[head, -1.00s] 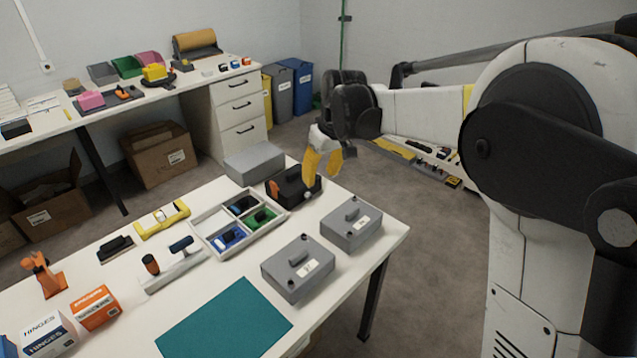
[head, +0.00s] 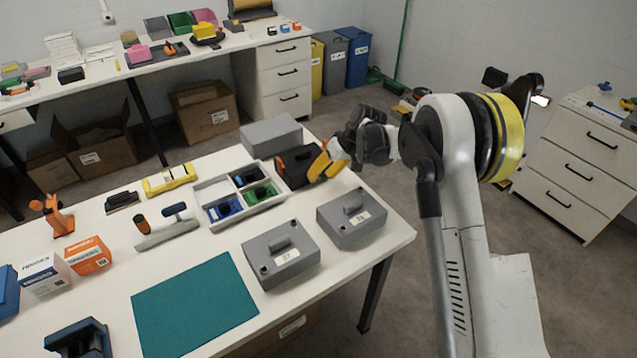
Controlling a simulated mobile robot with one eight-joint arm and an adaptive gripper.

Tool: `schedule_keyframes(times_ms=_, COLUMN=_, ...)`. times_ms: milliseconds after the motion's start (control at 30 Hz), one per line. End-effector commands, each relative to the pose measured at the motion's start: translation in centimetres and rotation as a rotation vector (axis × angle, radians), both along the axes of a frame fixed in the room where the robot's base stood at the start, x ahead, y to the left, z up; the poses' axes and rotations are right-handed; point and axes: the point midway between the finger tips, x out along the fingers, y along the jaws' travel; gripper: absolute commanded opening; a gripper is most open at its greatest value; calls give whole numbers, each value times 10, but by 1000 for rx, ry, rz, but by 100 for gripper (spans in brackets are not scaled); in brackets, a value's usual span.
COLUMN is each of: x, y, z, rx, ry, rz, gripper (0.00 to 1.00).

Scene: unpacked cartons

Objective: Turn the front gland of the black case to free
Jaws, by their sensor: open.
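The black case (head: 291,177) stands at the far right part of the table. An orange part shows on its left end (head: 280,161). My gripper (head: 322,173) has yellow fingers, which are open at the right end of the case and overlap it in the view. I cannot tell whether they touch it. The front gland is not clearly visible here; the fingers may cover it, so I cannot tell how it is turned.
A plain grey box (head: 270,133) stands behind the case. A white divided tray (head: 222,187) with blue and green items lies to its left. Two grey cases with lid handles (head: 281,262) (head: 350,225) stand in front. A teal mat (head: 195,303) lies nearer.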

Motion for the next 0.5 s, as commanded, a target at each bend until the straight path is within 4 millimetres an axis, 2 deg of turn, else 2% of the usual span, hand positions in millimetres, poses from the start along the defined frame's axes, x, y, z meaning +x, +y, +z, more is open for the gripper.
schedule_keyframes(times_ms=33, x=1, y=4, z=-9, rx=0, ry=0, rz=1, gripper=44)
schedule_keyframes(times_ms=200, x=4, y=11, z=-22, rx=-1, ry=-1, rz=1, gripper=44)
schedule_keyframes(times_ms=500, x=4, y=12, z=-23, rx=-1, ry=0, rz=0, gripper=44)
